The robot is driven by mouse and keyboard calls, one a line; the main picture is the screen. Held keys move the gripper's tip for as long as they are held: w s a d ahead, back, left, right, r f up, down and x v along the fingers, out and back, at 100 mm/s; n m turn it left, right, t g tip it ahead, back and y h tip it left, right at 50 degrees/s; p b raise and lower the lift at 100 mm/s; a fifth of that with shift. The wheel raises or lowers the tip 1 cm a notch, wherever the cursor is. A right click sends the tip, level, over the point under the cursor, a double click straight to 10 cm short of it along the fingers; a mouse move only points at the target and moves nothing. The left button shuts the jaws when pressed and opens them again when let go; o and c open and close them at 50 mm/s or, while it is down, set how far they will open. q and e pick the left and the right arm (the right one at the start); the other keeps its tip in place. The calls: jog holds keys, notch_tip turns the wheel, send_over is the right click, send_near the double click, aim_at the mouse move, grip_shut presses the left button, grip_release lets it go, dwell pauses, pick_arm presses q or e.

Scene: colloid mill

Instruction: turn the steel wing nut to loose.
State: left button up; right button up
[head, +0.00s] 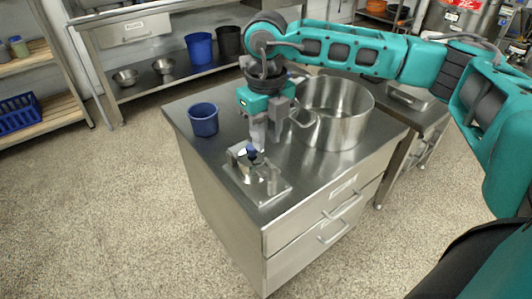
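A small steel device (247,167) with a flat square base sits near the front left corner of the steel cabinet top. A dark blue knob (251,152) stands on it, and a short upright steel part (272,181) is at its right. I cannot make out the wing nut's shape for sure at this size. My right gripper (267,146) points down just above and behind the device. Its two grey fingers are apart with nothing seen between them, and I cannot tell whether they touch the device. My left gripper is not in view.
A large steel pot (335,115) stands close at the right of my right gripper. A blue cup (203,120) stands to the left on the cabinet top (188,140). Drawer handles stick out at the cabinet's front. Open floor lies to the left.

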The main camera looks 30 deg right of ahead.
aim_at(272, 171)
jog(key=shift+f, duration=2.4)
grip_shut()
